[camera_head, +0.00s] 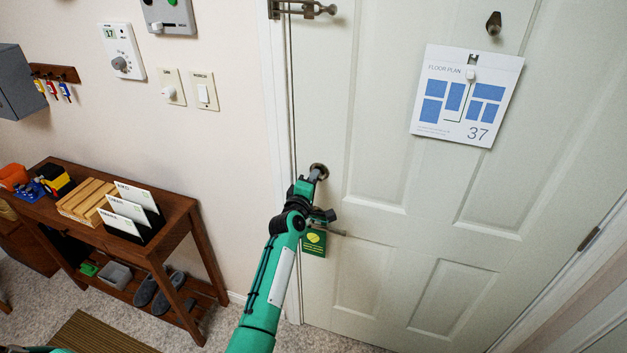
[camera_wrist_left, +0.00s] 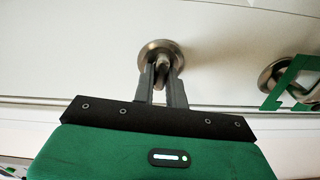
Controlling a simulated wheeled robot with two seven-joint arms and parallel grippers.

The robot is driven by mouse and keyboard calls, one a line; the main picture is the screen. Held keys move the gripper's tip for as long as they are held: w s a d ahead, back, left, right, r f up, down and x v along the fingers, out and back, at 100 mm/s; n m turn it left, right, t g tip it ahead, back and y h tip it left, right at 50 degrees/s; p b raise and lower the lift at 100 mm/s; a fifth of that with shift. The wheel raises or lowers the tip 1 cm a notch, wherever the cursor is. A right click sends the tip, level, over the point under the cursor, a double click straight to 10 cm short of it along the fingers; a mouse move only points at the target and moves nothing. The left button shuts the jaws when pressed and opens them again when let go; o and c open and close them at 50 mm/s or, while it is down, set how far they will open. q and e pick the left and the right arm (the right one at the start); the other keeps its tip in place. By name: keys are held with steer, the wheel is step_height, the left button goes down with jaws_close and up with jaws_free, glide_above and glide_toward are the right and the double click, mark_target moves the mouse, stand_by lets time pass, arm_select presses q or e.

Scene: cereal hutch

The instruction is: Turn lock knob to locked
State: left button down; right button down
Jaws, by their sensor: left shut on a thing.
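The lock knob (camera_head: 319,169) is on the white door near its left edge, above the door handle. In the left wrist view the knob (camera_wrist_left: 160,50) is a thumb-turn on a round metal rose. My left gripper (camera_head: 313,177) is at the knob, and its fingers (camera_wrist_left: 162,70) are shut on the turn piece from both sides. The turn piece is partly hidden between the fingers, so its exact angle is hard to read. My right gripper is not in view.
A green tag (camera_head: 314,243) hangs from the door handle just below my left wrist; the handle's rose (camera_wrist_left: 275,75) shows at right in the wrist view. A floor plan (camera_head: 466,95) hangs on the door. A wooden console table (camera_head: 180,220) stands at left.

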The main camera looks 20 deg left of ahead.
arm_select(q)
steer(key=shift+n, duration=0.6)
steer(key=c, duration=1.4)
jaws_free()
steer(key=shift+c, duration=0.2)
steer(key=s+p, duration=0.4)
steer(key=s, duration=0.9)
steer(key=shift+s+a+p, duration=0.25)
steer(key=shift+s+p, duration=0.15)
